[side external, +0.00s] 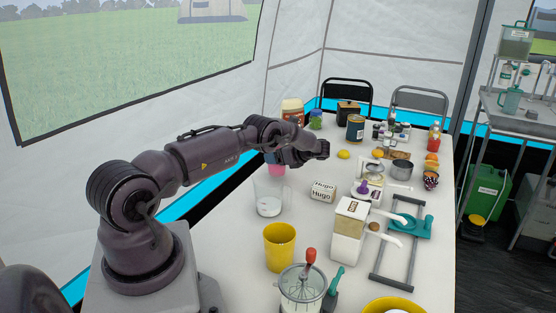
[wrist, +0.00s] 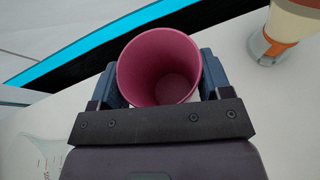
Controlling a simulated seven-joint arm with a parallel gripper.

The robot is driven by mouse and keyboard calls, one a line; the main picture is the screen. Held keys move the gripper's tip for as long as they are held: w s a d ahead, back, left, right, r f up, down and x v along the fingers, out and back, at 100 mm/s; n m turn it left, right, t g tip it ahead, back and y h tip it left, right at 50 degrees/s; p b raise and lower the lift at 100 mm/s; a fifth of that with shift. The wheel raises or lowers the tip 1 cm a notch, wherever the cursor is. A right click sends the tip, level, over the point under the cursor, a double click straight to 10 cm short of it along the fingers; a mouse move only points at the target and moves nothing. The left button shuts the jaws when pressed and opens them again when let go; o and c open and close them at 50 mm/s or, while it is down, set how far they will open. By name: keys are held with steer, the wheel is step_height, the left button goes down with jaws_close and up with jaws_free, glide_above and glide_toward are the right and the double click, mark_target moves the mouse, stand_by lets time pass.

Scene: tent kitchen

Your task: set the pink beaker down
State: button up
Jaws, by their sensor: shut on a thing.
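The pink beaker (wrist: 160,65) sits between the two fingers of my gripper (wrist: 160,85) in the wrist view, its open mouth facing the camera and its inside empty. My gripper is shut on it. In the side external view the beaker (side external: 276,170) is a small pink patch below my gripper (side external: 280,160), mostly hidden by the gripper and wrist. It is over the left edge area of the white table (side external: 220,250), behind a clear jug. Whether its base touches the table cannot be told.
The clear jug (side external: 268,197) stands just in front of the beaker. A yellow cup (side external: 280,247) is nearer the camera. The table's left edge is close by.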

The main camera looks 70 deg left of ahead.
steer(key=shift+f, duration=0.8)
steer(key=shift+f, duration=0.15)
steer(key=o, duration=0.9)
